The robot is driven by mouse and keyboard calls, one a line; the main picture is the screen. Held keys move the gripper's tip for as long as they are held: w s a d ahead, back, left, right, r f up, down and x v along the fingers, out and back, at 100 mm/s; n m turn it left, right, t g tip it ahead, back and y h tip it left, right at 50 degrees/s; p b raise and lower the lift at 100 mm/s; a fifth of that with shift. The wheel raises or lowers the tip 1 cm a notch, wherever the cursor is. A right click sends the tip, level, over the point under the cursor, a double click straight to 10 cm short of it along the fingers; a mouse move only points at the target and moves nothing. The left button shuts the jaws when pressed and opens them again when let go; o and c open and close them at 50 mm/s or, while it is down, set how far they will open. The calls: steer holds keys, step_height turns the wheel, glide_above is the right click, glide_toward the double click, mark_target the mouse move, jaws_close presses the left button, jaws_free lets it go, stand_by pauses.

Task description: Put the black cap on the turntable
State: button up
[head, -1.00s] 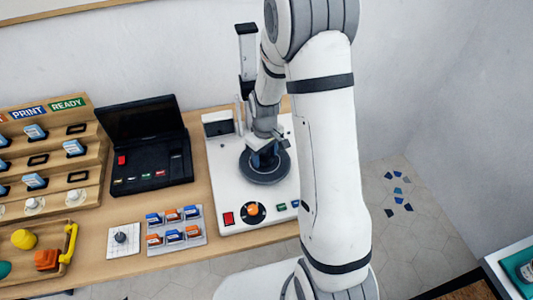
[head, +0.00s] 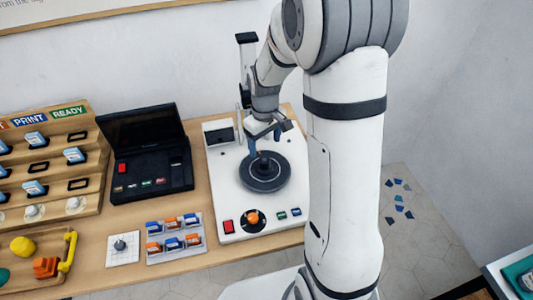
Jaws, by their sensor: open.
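The turntable (head: 265,184) is a dark round disc with a pale ring, on a white machine base. A small dark form (head: 263,160) stands near the middle of the disc; it looks like the black cap, but it is small and partly hidden by the fingers. My gripper (head: 263,145) is open, pointing down just above the dark form, and seems apart from it. My arm comes down from the upper right.
A black open case (head: 150,170) stands left of the white base (head: 225,190). In front of it are a tray of blue and orange blocks (head: 176,240) and a white pad with a dark grey knob (head: 120,245). A stepped wooden rack (head: 45,160) is at far left.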

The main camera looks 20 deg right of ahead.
steer(key=s+r+m+t, duration=0.1)
steer(key=s+r+m, duration=0.1)
steer(key=s+r, duration=0.4)
steer(key=s+r+m+t, duration=0.1)
steer(key=s+r+m, duration=0.2)
steer(key=s+r, duration=0.4)
steer(key=s, duration=0.6)
steer(key=shift+s+d+r+t, duration=0.25)
steer(key=shift+s+r+t, duration=0.05)
steer(key=shift+s+t, duration=0.1)
stand_by(0.8)
